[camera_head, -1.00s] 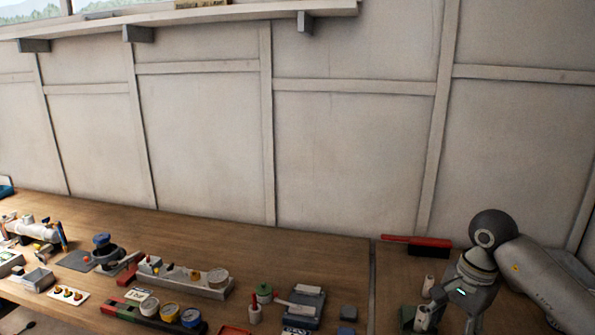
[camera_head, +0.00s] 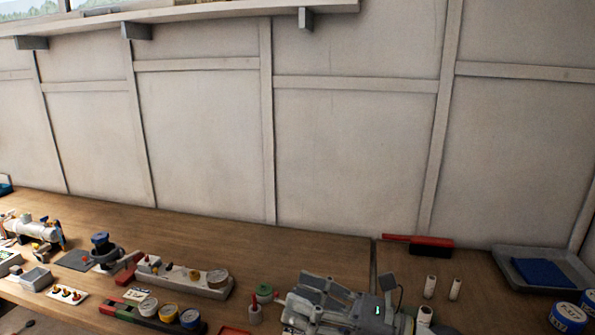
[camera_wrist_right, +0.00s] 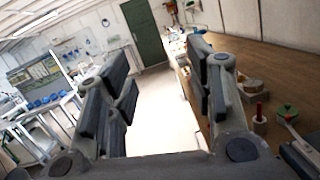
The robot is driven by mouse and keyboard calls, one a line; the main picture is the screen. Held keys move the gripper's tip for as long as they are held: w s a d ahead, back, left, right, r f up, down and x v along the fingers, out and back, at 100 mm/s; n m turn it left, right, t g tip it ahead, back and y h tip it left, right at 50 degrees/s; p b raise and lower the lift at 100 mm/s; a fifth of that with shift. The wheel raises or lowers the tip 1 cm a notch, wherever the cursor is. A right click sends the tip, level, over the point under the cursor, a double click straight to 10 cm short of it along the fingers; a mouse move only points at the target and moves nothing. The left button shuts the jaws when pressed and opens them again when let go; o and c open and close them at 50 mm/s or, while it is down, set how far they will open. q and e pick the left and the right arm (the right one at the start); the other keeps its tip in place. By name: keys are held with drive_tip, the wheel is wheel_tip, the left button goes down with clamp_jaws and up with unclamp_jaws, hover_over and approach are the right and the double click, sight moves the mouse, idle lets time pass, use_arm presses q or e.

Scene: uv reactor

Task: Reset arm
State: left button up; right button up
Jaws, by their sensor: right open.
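My right gripper (camera_head: 306,296) is low in the head view, right of centre, and points left over the front part of the bench. Its jaws are spread with nothing between them. The right wrist view shows the two open fingers (camera_wrist_right: 160,80) with a clear gap and the room behind. Part of the bench under the gripper is hidden by it. My left gripper is not in view.
The wooden bench (camera_head: 330,248) holds a power strip (camera_head: 187,277), a red-handled brush (camera_head: 418,242), white rolls (camera_head: 430,286), a grey tray (camera_head: 510,262) with a blue cloth, and blue-labelled cans (camera_head: 567,318). Its back strip is mostly clear. The wrist view shows a green door (camera_wrist_right: 145,30).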

drive_tip(key=w+d+f+m+t+h, duration=0.15)
drive_tip(key=d+m+t+h, duration=0.5)
drive_tip(key=m, duration=0.65)
drive_tip(key=w+d+m+t+h, duration=0.3)
drive_tip(key=d+m+t+h, duration=0.2)
drive_tip(key=m+t, duration=0.5)
drive_tip(key=s+d+f+m+g+h, duration=0.3)
drive_tip(key=d+f+m+g+h, duration=0.1)
drive_tip(key=f+m, duration=0.35)
drive_tip(key=s+d+f+m+g+h, duration=0.2)
drive_tip(key=d+f+m+g+h, duration=0.2)
drive_tip(key=f+m, duration=0.35)
drive_tip(key=s+f+m+g, duration=0.4)
drive_tip(key=s+f+g, duration=0.3)
drive_tip(key=s, duration=0.5)
drive_tip(key=s+f+m+g, duration=0.5)
drive_tip(key=s+f, duration=0.3)
drive_tip(key=s, duration=0.4)
wheel_tip(320, 180, down, 26)
drive_tip(key=s+d+f+g+b, duration=0.1)
drive_tip(key=s+d+f+g, duration=0.1)
drive_tip(key=s+f, duration=1.5)
drive_tip(key=shift+d+f+n, duration=0.2)
drive_tip(key=shift+d+n, duration=0.1)
drive_tip(key=shift+n, duration=0.1)
